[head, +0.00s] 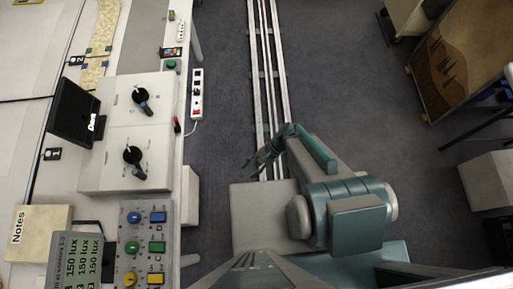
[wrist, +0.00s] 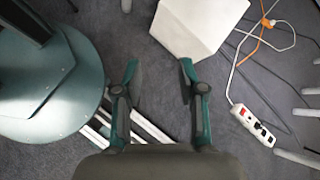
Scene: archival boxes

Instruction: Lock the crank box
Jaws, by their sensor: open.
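A pale box with two black cranks, which looks like the crank box (head: 112,135), sits on the white table at the left in the head view. Its upper crank (head: 142,98) and lower crank (head: 134,158) both have handles slanting down and right. My gripper (head: 262,156) is over the floor rails, right of the table and well apart from the box. In the wrist view, my gripper (wrist: 159,68) has its two fingers spread, with nothing between them. The crank box is not seen in the wrist view.
A button panel (head: 146,213), a lux display (head: 78,262), a notes box (head: 35,232) and a small black screen (head: 72,112) are on the table. A power strip (head: 196,93) shows beside the table's edge. The floor around the rails (head: 266,70) is mostly clear.

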